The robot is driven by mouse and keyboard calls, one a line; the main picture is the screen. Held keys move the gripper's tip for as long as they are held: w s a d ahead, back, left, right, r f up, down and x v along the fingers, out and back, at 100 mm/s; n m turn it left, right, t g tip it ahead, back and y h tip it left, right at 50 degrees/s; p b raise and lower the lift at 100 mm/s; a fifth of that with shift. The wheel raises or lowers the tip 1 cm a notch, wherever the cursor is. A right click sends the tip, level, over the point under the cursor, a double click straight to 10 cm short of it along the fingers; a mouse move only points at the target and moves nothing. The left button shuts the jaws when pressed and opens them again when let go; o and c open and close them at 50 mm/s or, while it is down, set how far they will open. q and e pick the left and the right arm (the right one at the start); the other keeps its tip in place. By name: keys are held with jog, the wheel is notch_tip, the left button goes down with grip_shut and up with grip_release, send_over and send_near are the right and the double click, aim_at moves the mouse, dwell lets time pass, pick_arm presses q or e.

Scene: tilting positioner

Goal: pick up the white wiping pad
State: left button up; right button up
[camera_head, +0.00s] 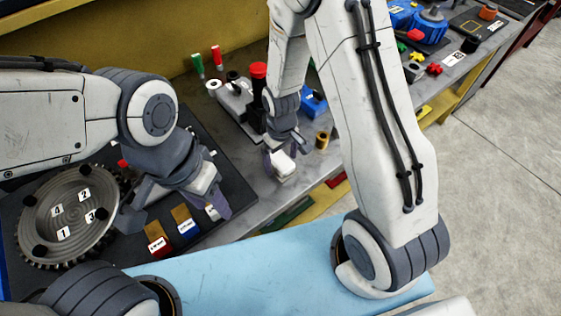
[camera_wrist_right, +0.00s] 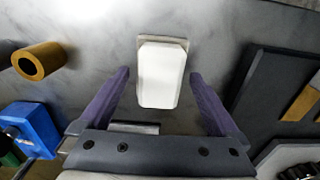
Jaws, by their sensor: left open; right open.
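The white wiping pad (camera_head: 284,168) is a small white block with a thin grey layer under it. It lies on the grey bench top near the front edge. In the right wrist view the pad (camera_wrist_right: 162,72) is upright in the picture, with its lower part between the two purple fingers. My right gripper (camera_wrist_right: 159,82) is open, with a gap on each side of the pad. In the head view the right gripper (camera_head: 285,156) is right over the pad and partly covers it. My left gripper (camera_head: 176,214) is open and empty above the dark plate by the numbered disc.
A brass ring (camera_head: 321,139) and a blue block (camera_head: 313,102) stand close to the pad. A grey fixture with a red knob (camera_head: 258,76) is behind. The numbered toothed disc (camera_head: 70,212) sits on the dark plate (camera_head: 232,172) at left. Bare bench surrounds the pad.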

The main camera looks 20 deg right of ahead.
aim_at(280, 159)
jog(key=shift+f, duration=0.15)
jog(key=c, duration=1.5)
notch_tip(280, 159, up, 4)
jog(key=shift+w+r+b, duration=0.1)
jog(key=shift+r+b, duration=0.1)
jog(key=shift+b, duration=0.3)
jog(key=s+d+r, duration=0.1)
jog(key=d+r, duration=0.1)
jog(key=d, duration=0.1)
jog(key=s+d+r+b, duration=0.1)
jog(key=s+d+r, duration=0.1)
jog(key=d, duration=0.2)
jog(key=s+d+r, duration=0.2)
jog(key=d, duration=0.1)
jog(key=shift+d+r, duration=0.35)
